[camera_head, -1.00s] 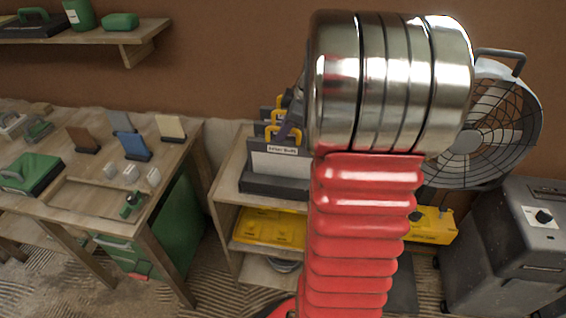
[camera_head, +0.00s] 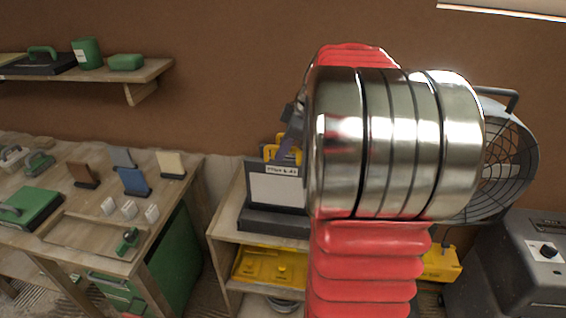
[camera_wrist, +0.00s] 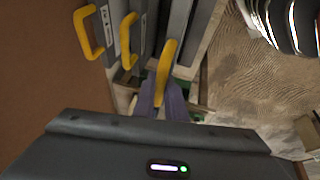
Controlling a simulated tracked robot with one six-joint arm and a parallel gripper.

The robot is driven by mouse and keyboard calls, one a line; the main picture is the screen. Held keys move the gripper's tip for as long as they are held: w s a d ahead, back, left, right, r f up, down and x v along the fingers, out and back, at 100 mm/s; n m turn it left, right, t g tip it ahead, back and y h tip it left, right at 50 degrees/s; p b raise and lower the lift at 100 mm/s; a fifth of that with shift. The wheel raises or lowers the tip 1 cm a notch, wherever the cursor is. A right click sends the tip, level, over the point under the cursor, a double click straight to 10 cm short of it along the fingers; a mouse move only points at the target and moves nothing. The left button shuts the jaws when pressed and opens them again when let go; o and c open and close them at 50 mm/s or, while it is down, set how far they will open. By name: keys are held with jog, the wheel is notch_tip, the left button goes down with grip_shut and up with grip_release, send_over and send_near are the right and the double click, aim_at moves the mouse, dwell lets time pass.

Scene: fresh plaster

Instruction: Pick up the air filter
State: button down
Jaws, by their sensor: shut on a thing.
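The air filter is one of several upright grey panels with yellow handles. In the wrist view, the yellow handle of the air filter (camera_wrist: 166,62) sits between the fingertips of my gripper (camera_wrist: 168,96), which is shut on it. Two other panels' yellow handles stand to its left. My arm hides most of the panels there, and I cannot tell how far the filter is lifted.
The panels stand on a wooden shelf unit (camera_head: 229,225) with yellow cases (camera_head: 270,264) below. A wooden table (camera_head: 190,178) with small blocks is left. A round fan (camera_head: 517,150) and a dark grey machine (camera_head: 515,262) stand right. The brown wall is behind.

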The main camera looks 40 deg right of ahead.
jog(key=shift+r, duration=1.8)
jog(key=shift+s, duration=0.1)
